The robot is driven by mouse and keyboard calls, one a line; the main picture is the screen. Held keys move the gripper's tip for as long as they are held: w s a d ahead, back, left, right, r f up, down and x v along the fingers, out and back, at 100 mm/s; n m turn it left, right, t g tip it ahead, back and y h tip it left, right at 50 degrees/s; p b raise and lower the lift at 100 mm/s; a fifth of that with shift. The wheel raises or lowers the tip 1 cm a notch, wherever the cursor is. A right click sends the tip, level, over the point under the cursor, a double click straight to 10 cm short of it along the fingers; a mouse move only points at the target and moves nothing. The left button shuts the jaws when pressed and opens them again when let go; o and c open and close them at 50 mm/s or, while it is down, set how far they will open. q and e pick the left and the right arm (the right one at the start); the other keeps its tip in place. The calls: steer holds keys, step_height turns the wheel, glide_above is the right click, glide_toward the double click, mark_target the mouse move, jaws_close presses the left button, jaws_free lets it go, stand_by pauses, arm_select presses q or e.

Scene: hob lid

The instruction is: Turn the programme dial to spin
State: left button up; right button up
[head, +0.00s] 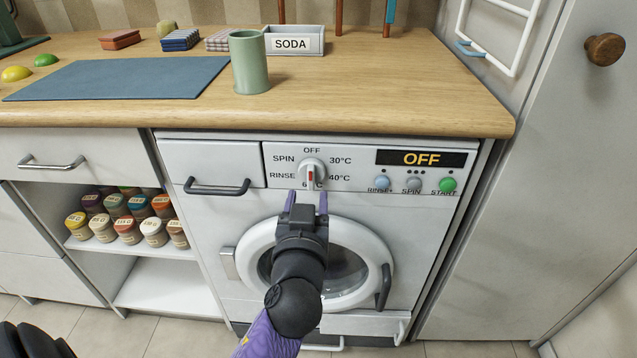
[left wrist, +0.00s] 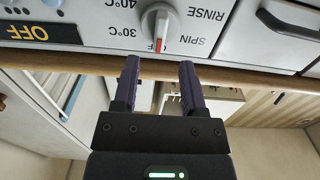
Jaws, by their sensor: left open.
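The programme dial (head: 312,171) is a white round knob with a raised grip bar and a red mark, on the white washing machine's panel. Its bar stands vertical, and in the upside-down left wrist view the dial (left wrist: 158,22) has its red mark on the OFF side. Labels OFF, SPIN, RINSE, 30°C and 40°C surround it; the lowest is partly covered. The display (head: 422,158) reads OFF. My left gripper (head: 307,197) is open and empty, its purple fingers just below and in front of the dial, apart from it. My right gripper is not in view.
RINSE+ (head: 381,183), SPIN (head: 414,184) and START (head: 447,184) buttons sit right of the dial. A drawer handle (head: 217,187) protrudes at left. The round door (head: 378,255) lies below behind my arm. The wooden worktop (head: 400,100) overhangs above, bearing a green cup (head: 249,65).

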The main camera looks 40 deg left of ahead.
mark_target(310, 180)
arm_select(q)
steer(key=b+x, duration=0.1)
steer(key=x, duration=0.4)
steer(key=shift+w, duration=0.15)
jaws_close()
